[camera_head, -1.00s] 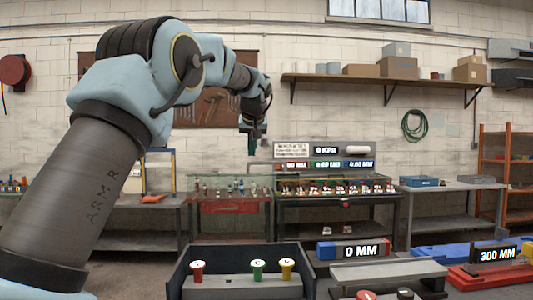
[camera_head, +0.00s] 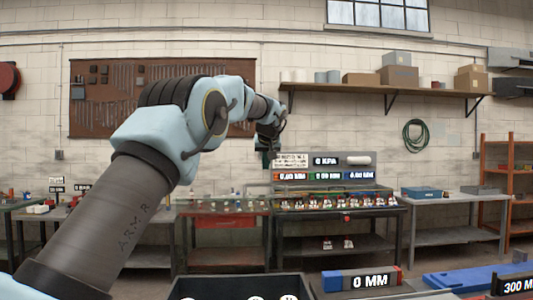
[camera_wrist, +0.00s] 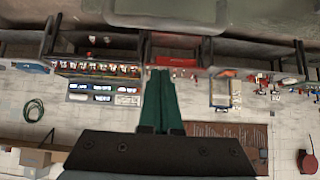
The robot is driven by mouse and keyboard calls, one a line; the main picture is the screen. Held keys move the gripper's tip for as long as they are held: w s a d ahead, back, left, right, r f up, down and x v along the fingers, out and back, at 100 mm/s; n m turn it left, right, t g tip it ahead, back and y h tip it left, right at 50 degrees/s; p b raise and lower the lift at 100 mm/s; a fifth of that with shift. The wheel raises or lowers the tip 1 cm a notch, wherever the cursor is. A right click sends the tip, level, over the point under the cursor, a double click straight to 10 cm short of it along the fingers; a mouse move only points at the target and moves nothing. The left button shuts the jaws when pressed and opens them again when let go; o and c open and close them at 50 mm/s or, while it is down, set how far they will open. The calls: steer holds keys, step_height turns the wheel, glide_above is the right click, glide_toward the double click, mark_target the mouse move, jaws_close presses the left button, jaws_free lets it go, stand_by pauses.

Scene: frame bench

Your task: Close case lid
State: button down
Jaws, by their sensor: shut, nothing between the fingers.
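A dark open-topped box (camera_head: 240,279), which may be the case, shows at the bottom edge of the head view. Only its upper walls and the pale tops of a few items inside are in frame. I cannot make out a lid for certain. My gripper (camera_head: 268,160) is raised in front of the back wall, well above and beyond the box in the picture. In the wrist view its green fingers (camera_wrist: 159,76) are together and empty. A grey-green rounded panel (camera_wrist: 165,18) crosses the top of the wrist view; I cannot tell what it is.
A display rack (camera_head: 335,185) and tables line the back wall. A shelf with boxes (camera_head: 385,88) hangs above. Air around the gripper looks clear.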

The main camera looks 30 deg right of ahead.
steer(key=p+x, duration=0.1)
steer(key=x, duration=0.3)
steer(key=shift+p, duration=0.4)
steer(key=shift+s+a+f, duration=0.15)
steer(key=shift+s, duration=0.25)
steer(key=shift+s+a+f, duration=0.15)
steer(key=shift+s, duration=0.25)
steer(key=shift+s+a+f, duration=0.45)
steer(key=shift+s+f, duration=0.2)
steer(key=shift+s, duration=0.15)
steer(key=shift+s+f, duration=0.1)
steer(key=shift+f, duration=0.05)
